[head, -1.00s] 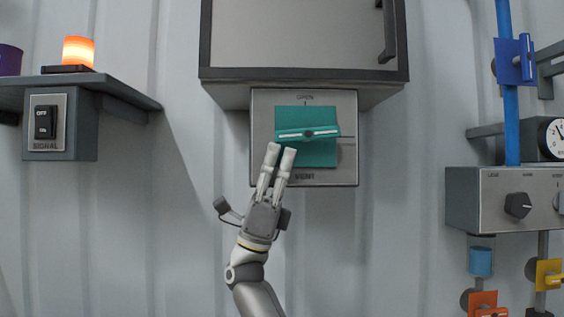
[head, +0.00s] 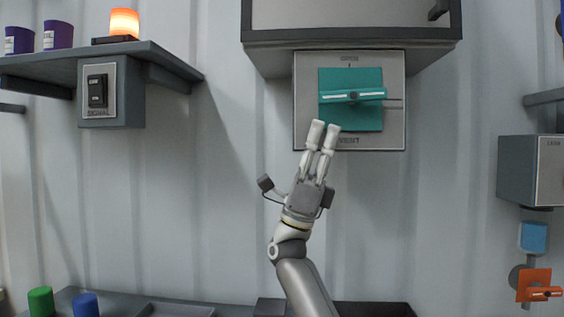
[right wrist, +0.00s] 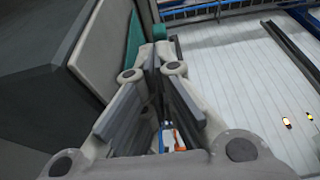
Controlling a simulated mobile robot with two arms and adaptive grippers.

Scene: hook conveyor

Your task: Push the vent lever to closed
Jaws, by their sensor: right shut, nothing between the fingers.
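The vent lever (head: 353,96) is a teal bar with a white stripe and a dark pivot, on a teal square plate (head: 350,120). It lies nearly level, its right end slightly higher, by a short mark on the right. The grey panel (head: 308,80) reads OPEN above and VENT below. My right gripper (head: 324,126) is shut and empty, fingertips up, just below the lever's left end with a visible gap. My left gripper is out of view.
A grey cabinet (head: 350,38) overhangs the panel. At left, a shelf (head: 100,60) holds a lit orange lamp (head: 124,24) and purple cups, with a signal switch box (head: 98,92) below. A grey control box (head: 530,170) stands at right. The wall around my right arm is clear.

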